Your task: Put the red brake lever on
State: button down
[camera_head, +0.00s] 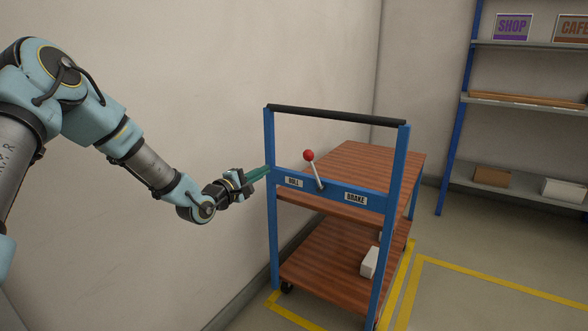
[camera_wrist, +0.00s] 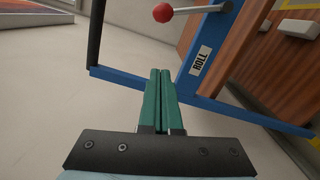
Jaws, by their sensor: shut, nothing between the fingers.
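The brake lever is a grey rod with a red ball knob (camera_head: 309,155), mounted on the blue crossbar (camera_head: 333,191) of a cart. It leans up and left, toward the side of the label ROLL (camera_head: 294,182); the label BRAKE (camera_head: 355,199) is on the right. The knob (camera_wrist: 163,12) also shows at the top of the wrist view. My gripper (camera_head: 268,169) is shut and empty, with green fingers side by side. It is left of the lever, near the cart's left post, and apart from the knob. In the wrist view its fingertips (camera_wrist: 160,72) appear close to the blue frame.
The cart has two wooden decks (camera_head: 365,165) and a black handle bar (camera_head: 335,115) above the lever. A white box (camera_head: 370,262) lies on the lower deck. The wall is close on the left. A shelf (camera_head: 520,102) stands at the right; floor between is free.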

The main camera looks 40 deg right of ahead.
aim_at(314, 170)
jog(key=shift+d, duration=0.1)
jog(key=s+d+r+p, duration=0.1)
jog(key=d, duration=1)
jog(key=shift+s, duration=0.2)
jog(key=shift+d, duration=0.1)
jog(key=shift+r, duration=0.1)
